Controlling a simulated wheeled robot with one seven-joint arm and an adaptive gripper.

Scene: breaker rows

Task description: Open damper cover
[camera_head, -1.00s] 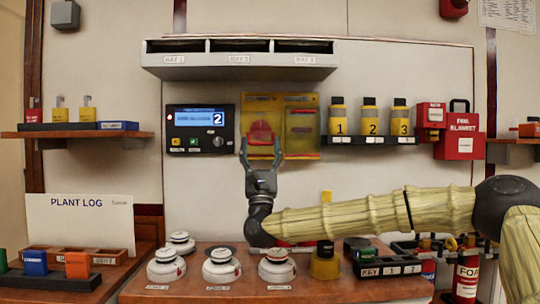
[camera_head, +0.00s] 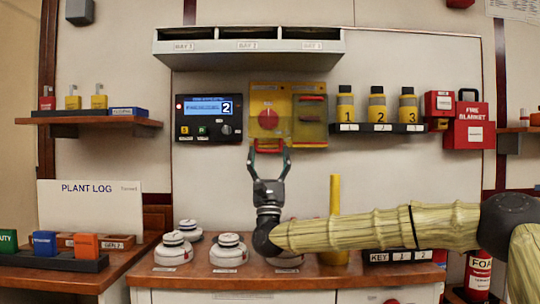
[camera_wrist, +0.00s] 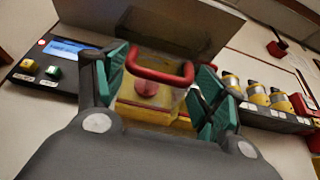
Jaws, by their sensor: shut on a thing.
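The damper cover is a clear, hinged-looking cover (camera_wrist: 172,72) with a red bar handle (camera_wrist: 135,58), over a yellow box (camera_head: 290,87) on the wall panel. A round red knob (camera_head: 268,114) shows behind the clear cover in the box's left half. My gripper (camera_head: 269,151) is at the bottom left of this box, with the red handle between its fingertips. In the wrist view my gripper (camera_wrist: 162,85) has green-padded fingers on both sides of the handle, shut on it. The exact tilt of the cover is hard to tell.
A control panel with a lit screen (camera_head: 208,119) is left of the box. Several yellow bottles (camera_head: 377,104) stand on a shelf to the right. A bay shelf (camera_head: 250,60) juts out above. White round units (camera_head: 229,251) and a yellow post (camera_head: 335,205) stand on the desk below.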

